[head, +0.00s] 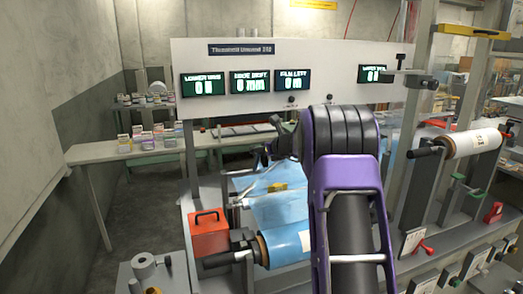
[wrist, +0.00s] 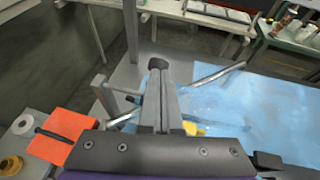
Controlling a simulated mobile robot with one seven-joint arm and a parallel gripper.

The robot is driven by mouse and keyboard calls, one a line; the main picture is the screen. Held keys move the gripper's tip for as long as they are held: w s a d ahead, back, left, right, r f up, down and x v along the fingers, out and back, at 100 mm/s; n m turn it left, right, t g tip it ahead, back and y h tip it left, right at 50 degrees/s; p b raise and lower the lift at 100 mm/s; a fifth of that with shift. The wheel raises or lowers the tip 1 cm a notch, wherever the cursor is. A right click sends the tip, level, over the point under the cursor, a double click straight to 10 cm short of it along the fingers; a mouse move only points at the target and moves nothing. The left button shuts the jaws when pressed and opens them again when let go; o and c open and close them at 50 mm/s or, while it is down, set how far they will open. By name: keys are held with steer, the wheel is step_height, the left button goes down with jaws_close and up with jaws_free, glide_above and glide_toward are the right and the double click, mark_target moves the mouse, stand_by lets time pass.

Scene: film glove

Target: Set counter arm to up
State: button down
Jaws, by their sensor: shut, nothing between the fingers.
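My gripper (wrist: 158,68) points away from the wrist camera, its grey fingers together and empty, above the left edge of the blue film (wrist: 265,110). In the head view my gripper (head: 268,152) is partly hidden by my purple arm, over the far end of the film (head: 280,208). A pale metal bar (wrist: 215,75) slants up to the right, just right of the fingers. It may be the counter arm, but I cannot tell for sure. A yellow piece (wrist: 193,130) lies on the film, partly hidden by the gripper.
An orange-red box (head: 208,234) stands left of the film roll (head: 287,246). A white panel (head: 320,60) with several displays rises behind. A side table (head: 100,152) with small boxes stands at the left. A white roll (head: 475,143) hangs at the right. Open floor (head: 130,205) lies left of the machine.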

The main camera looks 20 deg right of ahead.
steer(key=shift+w+r, duration=0.1)
steer(key=shift+w+p, duration=0.2)
steer(key=shift+p, duration=0.1)
